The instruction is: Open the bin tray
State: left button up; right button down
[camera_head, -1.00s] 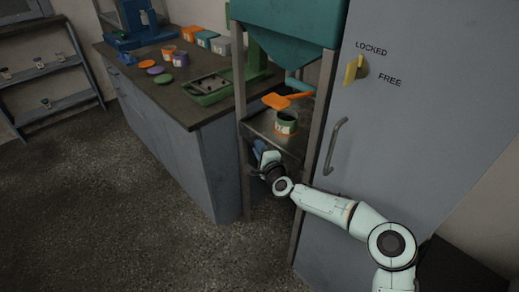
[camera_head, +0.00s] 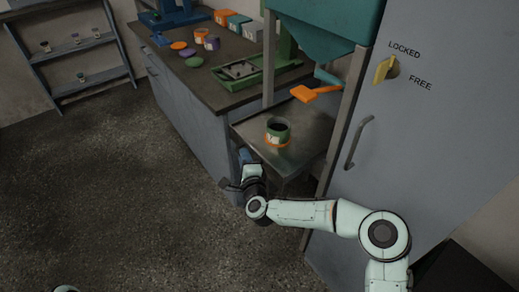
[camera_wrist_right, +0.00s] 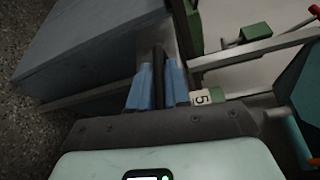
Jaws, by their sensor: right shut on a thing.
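The bin tray (camera_head: 308,128) is a grey metal tray under the teal hopper. It sticks out past the stand's front posts, towards me. A green cup with an orange band (camera_head: 277,132) stands upright on it. My right gripper (camera_head: 243,157) is at the tray's front left edge, low down. In the right wrist view, its blue fingers (camera_wrist_right: 159,82) are shut on a dark bar (camera_wrist_right: 158,62), seemingly the tray's handle. My left gripper is not in view.
The teal hopper (camera_head: 325,30) and an orange paddle-like handle (camera_head: 315,93) are above the tray. A grey cabinet (camera_head: 440,130) with a yellow knob (camera_head: 386,69) stands right. A workbench (camera_head: 205,85) with coloured containers is left. The floor in front is clear.

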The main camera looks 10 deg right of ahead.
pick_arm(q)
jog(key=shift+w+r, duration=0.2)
pick_arm(e)
jog(key=shift+s+a, duration=0.3)
jog(key=shift+a, duration=0.45)
jog(key=shift+s+a, duration=0.3)
jog(key=shift+a, duration=0.45)
jog(key=c, duration=1.2)
grip_release()
jog(key=shift+o, duration=0.2)
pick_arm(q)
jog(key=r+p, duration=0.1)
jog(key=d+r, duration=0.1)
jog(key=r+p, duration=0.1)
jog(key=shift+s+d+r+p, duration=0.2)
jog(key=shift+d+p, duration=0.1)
pick_arm(e)
jog(key=s+r, duration=0.1)
jog(key=s, duration=1.2)
jog(key=shift+s, duration=0.2)
